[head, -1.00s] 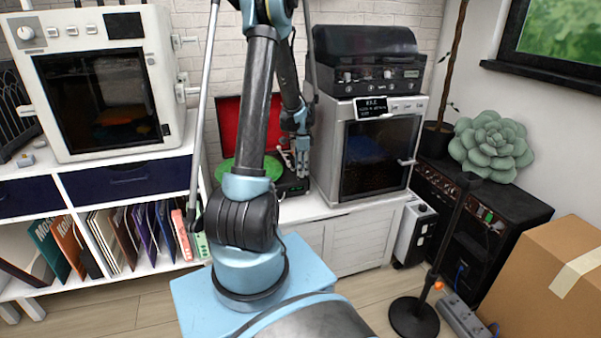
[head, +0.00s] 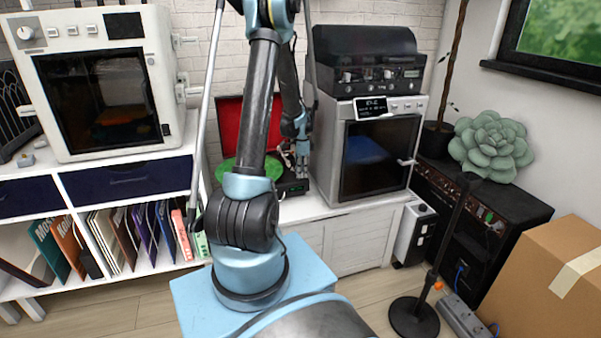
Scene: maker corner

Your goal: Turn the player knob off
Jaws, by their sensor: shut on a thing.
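The record player (head: 296,188) stands on the white cabinet behind my arm. Its red lid (head: 229,118) is raised and a green record (head: 226,168) lies on it. My arm covers much of its middle. My gripper (head: 302,172) points down at the player's right end, just above its front right corner, where a small green light shows. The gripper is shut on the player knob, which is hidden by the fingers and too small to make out.
A white machine (head: 347,170) with a dark window stands close to the right of my gripper, with a black unit (head: 367,55) on top. Another white machine (head: 110,90) stands at left on a shelf. A cardboard box (head: 550,280) is at the right.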

